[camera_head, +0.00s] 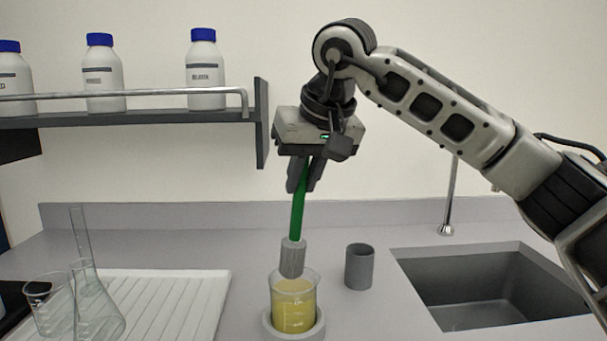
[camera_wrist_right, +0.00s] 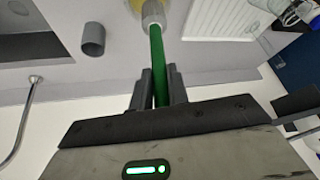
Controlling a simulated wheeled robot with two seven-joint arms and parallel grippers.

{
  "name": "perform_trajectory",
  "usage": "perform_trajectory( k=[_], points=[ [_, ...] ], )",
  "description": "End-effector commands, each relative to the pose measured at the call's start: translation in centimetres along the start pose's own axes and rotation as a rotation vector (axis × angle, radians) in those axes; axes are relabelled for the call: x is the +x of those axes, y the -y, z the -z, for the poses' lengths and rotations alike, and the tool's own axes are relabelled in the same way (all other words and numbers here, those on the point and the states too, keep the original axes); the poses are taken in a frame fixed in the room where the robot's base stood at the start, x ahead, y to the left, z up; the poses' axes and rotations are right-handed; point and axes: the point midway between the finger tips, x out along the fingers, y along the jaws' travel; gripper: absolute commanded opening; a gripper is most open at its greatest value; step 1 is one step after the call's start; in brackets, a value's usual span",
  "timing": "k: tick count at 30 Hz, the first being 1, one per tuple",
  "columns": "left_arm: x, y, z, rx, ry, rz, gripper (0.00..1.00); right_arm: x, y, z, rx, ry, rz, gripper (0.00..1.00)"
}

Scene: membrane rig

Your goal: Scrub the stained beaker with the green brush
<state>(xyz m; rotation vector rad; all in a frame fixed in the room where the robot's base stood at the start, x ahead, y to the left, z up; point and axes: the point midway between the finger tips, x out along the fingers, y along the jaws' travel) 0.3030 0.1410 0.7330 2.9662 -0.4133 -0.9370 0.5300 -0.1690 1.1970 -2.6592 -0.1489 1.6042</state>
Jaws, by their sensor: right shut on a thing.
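My right gripper (camera_head: 305,176) is shut on the green handle of the brush (camera_head: 298,212), which hangs nearly upright with its grey head down. The brush head is at the mouth of the stained beaker (camera_head: 294,308), its lower end at about the rim; I cannot tell how far inside it is. The beaker is clear glass with a yellow stain and stands in a grey round holder (camera_head: 317,331). In the right wrist view the green handle (camera_wrist_right: 158,62) runs from between the fingers (camera_wrist_right: 157,90) to the grey head, with the yellow beaker partly hidden behind it. My left gripper is not in view.
An empty grey cup (camera_head: 359,268) stands right of the beaker. A sink (camera_head: 480,290) with a tap is further right. A white drying board (camera_head: 180,300) with clear glassware (camera_head: 92,305) lies left. A shelf (camera_head: 200,117) with white bottles is at the upper left.

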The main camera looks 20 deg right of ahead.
Motion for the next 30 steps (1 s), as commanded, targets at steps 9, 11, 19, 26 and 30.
perform_trajectory(
  k=[9, 11, 19, 26, 30],
  points=[
    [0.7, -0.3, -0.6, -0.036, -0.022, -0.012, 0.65, 3.1, -0.3, -1.6, 0.0, -0.001, -0.001, 0.0],
    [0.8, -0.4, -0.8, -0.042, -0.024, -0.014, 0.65, 3.6, -0.4, -1.9, 0.0, 0.0, -0.001, 0.0],
    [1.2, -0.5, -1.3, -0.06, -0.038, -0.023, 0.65, 6.0, -0.6, -3.2, 0.001, -0.001, 0.0, 0.0],
    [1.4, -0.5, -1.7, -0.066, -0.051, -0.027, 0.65, 7.8, -0.7, -4.2, 0.001, 0.0, 0.0, 0.0],
    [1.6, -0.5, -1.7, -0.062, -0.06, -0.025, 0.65, 8.5, -0.8, -4.5, 0.001, 0.0, 0.0, 0.0]
  ],
)
